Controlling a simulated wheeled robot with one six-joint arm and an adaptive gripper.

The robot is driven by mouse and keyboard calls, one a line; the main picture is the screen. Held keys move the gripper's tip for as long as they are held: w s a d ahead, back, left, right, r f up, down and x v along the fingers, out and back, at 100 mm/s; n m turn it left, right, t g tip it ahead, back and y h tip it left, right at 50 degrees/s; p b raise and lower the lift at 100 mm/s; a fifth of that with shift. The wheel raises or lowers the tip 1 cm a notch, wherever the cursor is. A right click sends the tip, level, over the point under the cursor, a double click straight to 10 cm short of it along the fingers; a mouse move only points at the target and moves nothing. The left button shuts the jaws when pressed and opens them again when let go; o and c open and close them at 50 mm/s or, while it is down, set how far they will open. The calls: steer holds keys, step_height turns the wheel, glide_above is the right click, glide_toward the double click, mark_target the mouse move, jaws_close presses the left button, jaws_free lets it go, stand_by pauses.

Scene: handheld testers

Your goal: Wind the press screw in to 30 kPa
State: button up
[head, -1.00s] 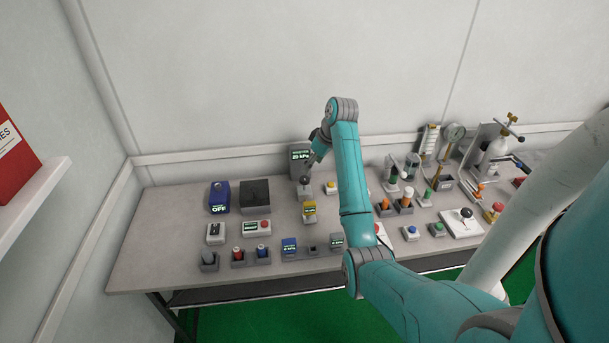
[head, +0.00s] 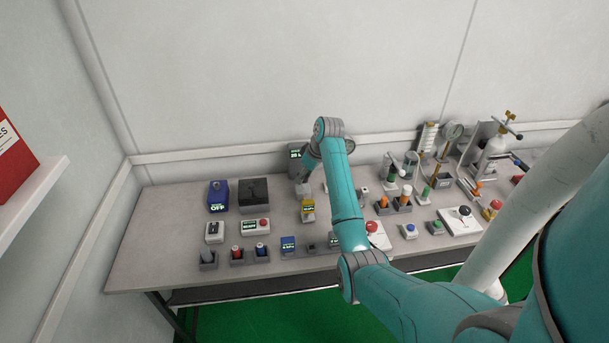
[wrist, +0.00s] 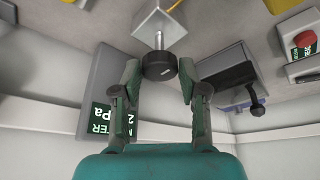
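The press is a pale block (wrist: 160,22) with a short metal screw that ends in a round black knob (wrist: 160,66). My gripper (wrist: 160,78) has one finger on each side of the knob. The fingers look parted, with only slivers of space beside the knob; contact is not clear. The grey meter (wrist: 101,88) stands to the left in the wrist view, its green display cut off and partly hidden by a finger.
A dark box with a lever (head: 254,194) and a blue device (head: 218,196) stand to the left. A yellow device (head: 308,211) stands in front of the press. Several testers crowd the bench (head: 150,245); the wall is close behind.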

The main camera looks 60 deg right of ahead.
steer(key=c, duration=0.5)
steer(key=shift+m, duration=0.3)
